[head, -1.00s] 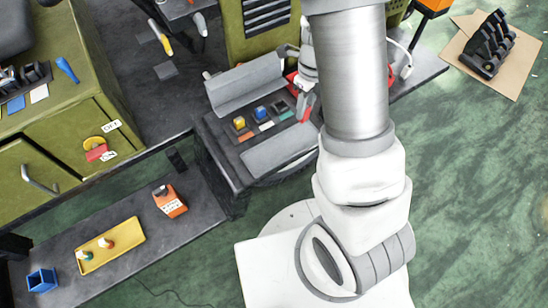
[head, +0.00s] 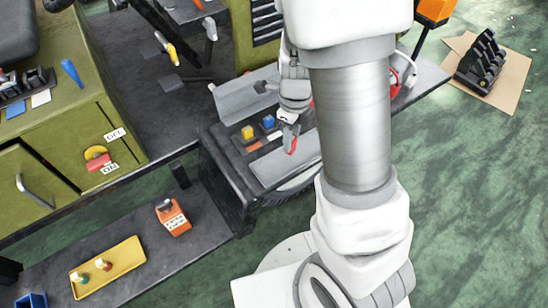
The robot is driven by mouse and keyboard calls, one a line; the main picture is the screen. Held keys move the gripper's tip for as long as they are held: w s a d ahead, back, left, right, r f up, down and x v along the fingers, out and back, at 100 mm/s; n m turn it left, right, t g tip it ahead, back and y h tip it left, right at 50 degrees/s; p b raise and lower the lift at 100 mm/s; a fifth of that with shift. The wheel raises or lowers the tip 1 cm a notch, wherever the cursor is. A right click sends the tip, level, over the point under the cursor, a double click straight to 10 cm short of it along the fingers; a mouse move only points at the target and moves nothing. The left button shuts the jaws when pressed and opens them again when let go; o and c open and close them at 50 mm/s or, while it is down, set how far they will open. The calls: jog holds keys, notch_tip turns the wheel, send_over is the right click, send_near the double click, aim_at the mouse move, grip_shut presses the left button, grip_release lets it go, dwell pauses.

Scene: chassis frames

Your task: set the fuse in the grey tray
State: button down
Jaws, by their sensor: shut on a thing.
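My gripper (head: 290,145), with red on its fingertips, is over the right part of the dark bench unit. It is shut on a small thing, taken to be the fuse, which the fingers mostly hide. A flat grey tray-like surface (head: 272,171) lies at the front of the unit, just below the fingertips in the picture. A raised grey trough-like piece (head: 236,103) stands behind. I cannot tell for sure which is the grey tray. Between them are a yellow block (head: 248,132) and a blue block (head: 268,122).
My arm covers the unit's right end. A yellow tray (head: 108,267) with small pegs and an orange device (head: 173,217) are on the lower dark shelf at left. A green cabinet (head: 75,150) stands further left. A black rack (head: 481,62) is on the floor at right.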

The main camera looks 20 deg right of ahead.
jog(key=a+f, duration=0.2)
jog(key=a, duration=0.1)
jog(key=a+f, duration=0.1)
jog(key=a, duration=0.1)
jog(key=shift+w, duration=0.35)
jog(key=shift+f+b, duration=0.85)
jog(key=shift+f, duration=1.2)
jog(key=shift+f, duration=0.1)
jog(key=c, duration=0.6)
grip_release()
